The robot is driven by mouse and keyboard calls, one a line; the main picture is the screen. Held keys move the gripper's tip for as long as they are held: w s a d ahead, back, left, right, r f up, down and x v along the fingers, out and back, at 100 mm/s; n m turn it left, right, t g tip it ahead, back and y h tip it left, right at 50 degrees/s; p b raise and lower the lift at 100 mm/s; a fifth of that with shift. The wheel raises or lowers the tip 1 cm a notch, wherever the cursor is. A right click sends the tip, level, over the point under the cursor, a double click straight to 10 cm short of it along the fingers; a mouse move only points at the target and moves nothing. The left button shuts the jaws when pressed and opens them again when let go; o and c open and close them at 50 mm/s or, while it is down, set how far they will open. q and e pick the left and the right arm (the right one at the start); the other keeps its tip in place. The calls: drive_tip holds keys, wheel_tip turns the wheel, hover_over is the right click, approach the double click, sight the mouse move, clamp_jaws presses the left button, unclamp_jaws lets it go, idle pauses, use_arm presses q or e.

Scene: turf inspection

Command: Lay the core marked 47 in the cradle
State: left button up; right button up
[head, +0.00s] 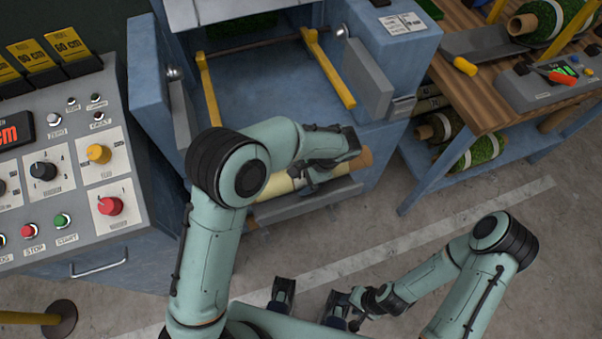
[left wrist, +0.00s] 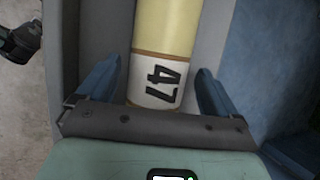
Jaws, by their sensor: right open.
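The core marked 47 (head: 274,188) is a pale yellow roll lying along the grey trough (head: 304,205) at the front of the blue machine. Its black 47 on a white band shows in the left wrist view (left wrist: 160,82). My left gripper (head: 308,177) is over the core, pointing down. In the left wrist view its blue fingers stand wide on either side of the core, which seems loose between them. My right gripper (head: 312,293) is open and empty, low in the head view. Two yellow arms (head: 331,70) stand in the machine; I cannot tell which part is the cradle.
A control panel (head: 60,165) with knobs and buttons stands at the left. A wooden bench (head: 478,88) at the right holds turf rolls, with more turf (head: 483,152) on its lower shelf. A post foot (head: 60,318) is at lower left. The floor at right is clear.

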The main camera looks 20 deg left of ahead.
use_arm(q)
drive_tip(key=shift+s+d+f, duration=0.15)
drive_tip(key=shift+s+f, duration=0.05)
idle(0.3)
drive_tip(key=p+v, duration=0.1)
drive_tip(key=v, duration=1.2)
drive_tip(key=shift+w+r, duration=0.25)
drive_tip(key=shift+r, duration=0.1)
